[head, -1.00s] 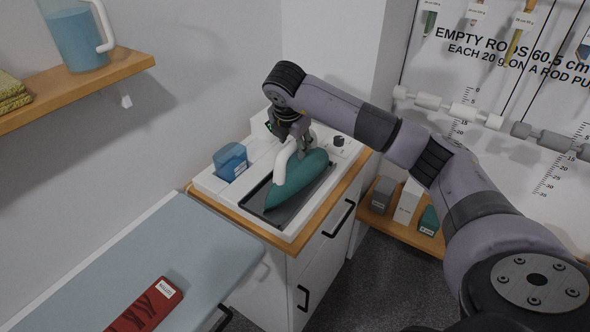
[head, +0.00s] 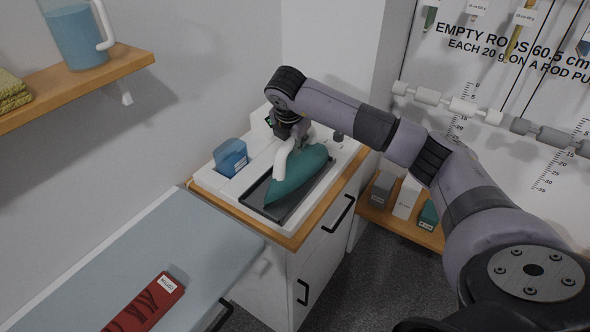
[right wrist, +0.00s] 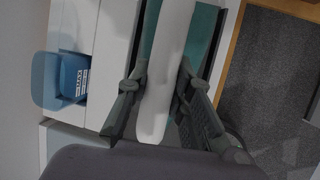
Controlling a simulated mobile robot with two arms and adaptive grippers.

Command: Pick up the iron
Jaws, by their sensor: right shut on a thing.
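The iron (head: 297,178) has a teal body and a white handle. It sits over a dark tray (head: 257,204) set in the white top of a small cabinet. My right gripper (head: 290,143) comes down from above and is shut on the iron's white handle. In the right wrist view the two fingers (right wrist: 156,92) press on either side of the white handle (right wrist: 166,62), with the teal body below it. Whether the iron touches the tray is hard to tell. My left gripper is not in view.
A blue container (head: 231,157) stands in the white top, left of the tray. Boxes (head: 406,198) stand on a low shelf at right. A wall shelf (head: 75,88) holds a blue jug (head: 76,37).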

